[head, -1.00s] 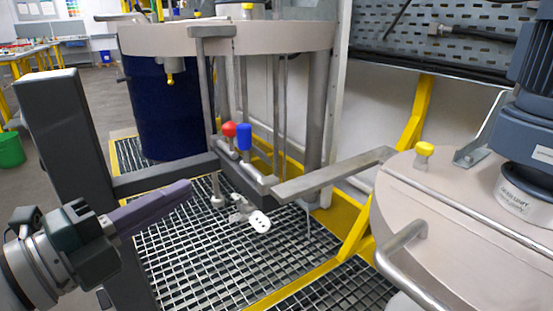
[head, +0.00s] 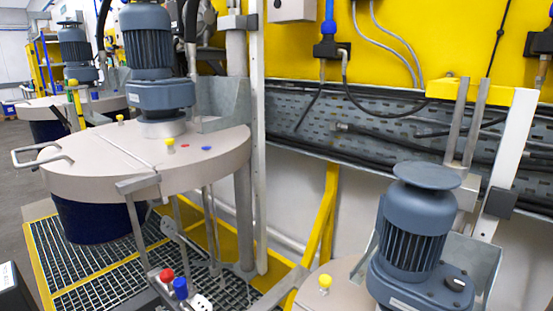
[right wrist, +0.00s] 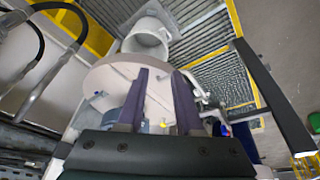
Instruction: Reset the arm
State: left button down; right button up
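Neither of my grippers shows in the head view. My right gripper (right wrist: 164,72) shows in the right wrist view with its two purple fingers spread apart. I see nothing held between them. Beyond the fingers is a round beige lid (right wrist: 112,78), with a blue-grey part partly hidden behind the left finger. In the head view, the near agitator has a beige round lid (head: 222,158) with a blue-grey motor (head: 150,55) on top. My left gripper and forearm are outside the frames.
A second motor (head: 412,240) stands at the lower right. Red (head: 167,275) and blue (head: 180,288) knobs sit below the lid. A yellow brace (head: 322,225) and cable tray (head: 375,125) run along the wall. Grating (head: 75,255) covers the floor at left.

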notch_tip(320, 180, up, 38)
jog(key=p, duration=3.6)
jog(key=shift+f, duration=0.1)
